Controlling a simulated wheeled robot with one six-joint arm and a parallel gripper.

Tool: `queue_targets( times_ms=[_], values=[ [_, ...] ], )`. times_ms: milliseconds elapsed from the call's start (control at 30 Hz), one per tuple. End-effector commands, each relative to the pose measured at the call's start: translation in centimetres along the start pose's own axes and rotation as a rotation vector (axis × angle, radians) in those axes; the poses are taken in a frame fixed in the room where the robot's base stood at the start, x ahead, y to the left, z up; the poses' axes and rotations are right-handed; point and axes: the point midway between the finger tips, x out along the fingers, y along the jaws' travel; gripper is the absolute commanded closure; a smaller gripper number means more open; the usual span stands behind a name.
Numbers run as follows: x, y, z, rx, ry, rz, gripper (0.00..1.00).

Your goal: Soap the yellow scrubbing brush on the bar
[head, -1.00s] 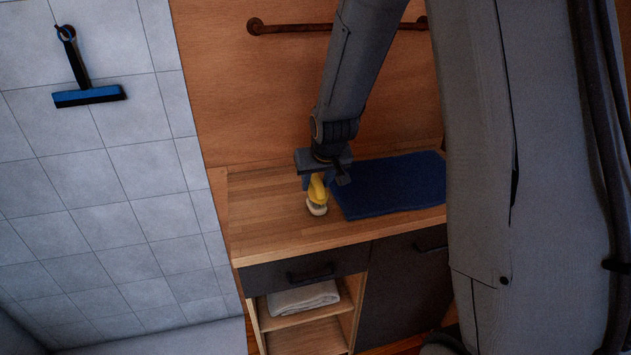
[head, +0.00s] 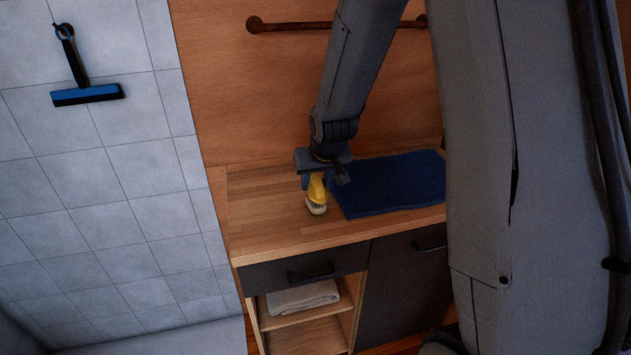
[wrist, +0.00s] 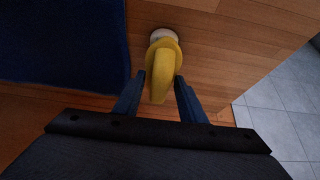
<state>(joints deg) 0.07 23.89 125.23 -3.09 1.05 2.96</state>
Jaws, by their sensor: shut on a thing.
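My gripper (head: 315,180) is shut on the yellow scrubbing brush (head: 317,189) above the wooden counter, with its fingers pointing down. The brush also shows between the blue fingers in the wrist view (wrist: 162,70). Its yellow handle is in the jaws and its head is at the lower end. A small whitish round thing (wrist: 163,34) shows at the brush's lower end, in the head view too (head: 316,209). It may be the soap bar or the brush's bristles; I cannot tell which. I cannot tell whether it touches the counter.
A dark blue folded towel (head: 395,185) lies on the wooden counter (head: 275,235) just right of the brush. A folded light towel (head: 302,297) sits on the shelf below. A rail (head: 290,27) runs along the wall behind. A squeegee (head: 88,95) hangs on the tiles. The counter's left part is clear.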

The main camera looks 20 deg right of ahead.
Motion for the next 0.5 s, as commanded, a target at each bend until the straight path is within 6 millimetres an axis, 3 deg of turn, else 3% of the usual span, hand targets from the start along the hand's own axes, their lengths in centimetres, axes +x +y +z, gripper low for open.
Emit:
queue_targets(
  times_ms=[500],
  values=[
    [0.43,-0.01,0.21,0.000,0.001,0.000,0.81]
  ],
)
